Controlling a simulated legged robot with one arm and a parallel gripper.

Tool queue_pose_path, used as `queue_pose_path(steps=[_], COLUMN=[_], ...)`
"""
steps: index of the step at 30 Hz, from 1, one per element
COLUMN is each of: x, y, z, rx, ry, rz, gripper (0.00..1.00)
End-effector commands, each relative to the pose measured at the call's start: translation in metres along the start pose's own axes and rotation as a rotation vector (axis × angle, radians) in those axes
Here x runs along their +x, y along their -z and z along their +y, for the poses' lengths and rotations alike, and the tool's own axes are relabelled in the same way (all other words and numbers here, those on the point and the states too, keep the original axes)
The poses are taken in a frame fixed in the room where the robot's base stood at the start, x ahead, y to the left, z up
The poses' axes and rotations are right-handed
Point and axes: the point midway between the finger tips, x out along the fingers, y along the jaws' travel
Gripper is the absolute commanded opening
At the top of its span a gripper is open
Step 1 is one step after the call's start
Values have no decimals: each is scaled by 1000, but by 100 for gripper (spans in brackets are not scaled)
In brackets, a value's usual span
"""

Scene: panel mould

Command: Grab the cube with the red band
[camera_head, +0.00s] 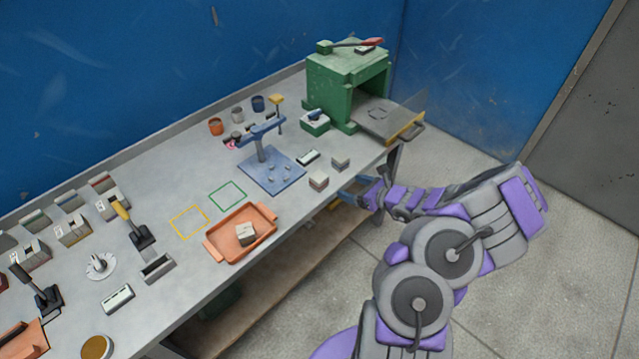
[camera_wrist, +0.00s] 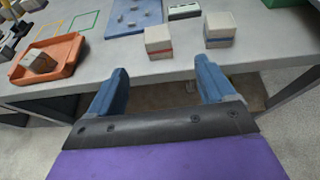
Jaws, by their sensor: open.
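The cube with the red band (camera_wrist: 158,42) stands near the front edge of the bench in the wrist view, pale on top with a reddish stripe around its side. In the head view it is the nearer small cube (camera_head: 318,181), where its band is hard to make out. My gripper (camera_wrist: 160,72) is open and empty, its two blue fingers spread apart just short of the bench edge. The cube lies ahead of the gap between them, not touched. In the head view my gripper (camera_head: 358,190) is right of the cube, by the bench edge.
A similar cube with a dark band (camera_wrist: 219,30) stands just right of the red-banded one. Another cube lies in the orange tray (camera_wrist: 70,62) at left. A blue fixture plate (camera_head: 268,180) is behind. The green press (camera_head: 343,85) stands at the bench's far end.

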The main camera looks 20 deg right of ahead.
Motion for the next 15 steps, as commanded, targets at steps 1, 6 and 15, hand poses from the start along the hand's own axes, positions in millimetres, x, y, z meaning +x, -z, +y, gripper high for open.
queue_pose_path(steps=[1,6,15], x=[2,24,77], y=[2,2,3], z=[1,4,4], rx=[7,6,3], ry=[5,6,3], rz=[2,4,4], gripper=[83,83,83])
